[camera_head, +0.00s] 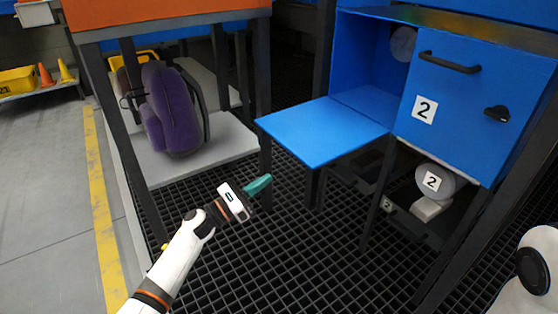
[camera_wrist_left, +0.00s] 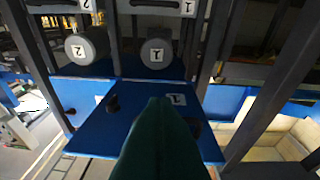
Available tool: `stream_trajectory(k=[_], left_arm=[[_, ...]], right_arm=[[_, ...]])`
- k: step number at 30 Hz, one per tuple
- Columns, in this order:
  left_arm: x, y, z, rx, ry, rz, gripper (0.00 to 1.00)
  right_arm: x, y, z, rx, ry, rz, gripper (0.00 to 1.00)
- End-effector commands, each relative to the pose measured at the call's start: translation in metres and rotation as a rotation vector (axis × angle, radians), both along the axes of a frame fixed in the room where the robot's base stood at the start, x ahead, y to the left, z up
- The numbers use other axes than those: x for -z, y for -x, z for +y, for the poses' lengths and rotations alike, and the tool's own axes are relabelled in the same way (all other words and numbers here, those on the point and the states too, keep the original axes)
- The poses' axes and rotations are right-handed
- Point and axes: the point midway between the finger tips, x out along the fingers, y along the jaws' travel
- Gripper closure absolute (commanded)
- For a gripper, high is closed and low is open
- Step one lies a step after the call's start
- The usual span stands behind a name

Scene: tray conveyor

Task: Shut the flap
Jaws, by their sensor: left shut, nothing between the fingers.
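The blue flap (camera_head: 325,132) of the left compartment hangs open, lying roughly level and jutting out from the blue cabinet. In the left wrist view the picture is upside down, and the flap (camera_wrist_left: 135,128) shows its outer face with a 1 label, a dark knob and a partly hidden dark handle. My left gripper (camera_head: 260,185) has teal fingers, shut and empty. It is lower than the flap and left of its free edge in the head view, apart from it. Its fingers (camera_wrist_left: 157,110) cover part of the flap in the wrist view. My right gripper is out of view.
A shut blue door (camera_head: 455,95) labelled 2, with handle and knob, is right of the open compartment. A grey cylinder (camera_head: 436,184) labelled 2 sits below it. A purple backpack (camera_head: 172,112) lies on a grey shelf at left. Dark posts flank the black grating floor (camera_head: 300,230).

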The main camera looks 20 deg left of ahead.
Motion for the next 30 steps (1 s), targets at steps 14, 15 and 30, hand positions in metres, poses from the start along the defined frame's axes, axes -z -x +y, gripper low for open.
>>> stream_trajectory(k=[14,15,30], left_arm=[[-0.008,-0.058,-0.032,-0.032,-0.056,-0.022,1.00],[-0.011,-0.064,-0.037,-0.031,-0.056,-0.022,1.00],[-0.052,-0.064,-0.037,-0.033,-0.056,-0.018,1.00]], right_arm=[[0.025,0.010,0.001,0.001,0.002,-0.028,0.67],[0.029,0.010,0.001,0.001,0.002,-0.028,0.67],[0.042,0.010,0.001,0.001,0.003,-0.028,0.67]])
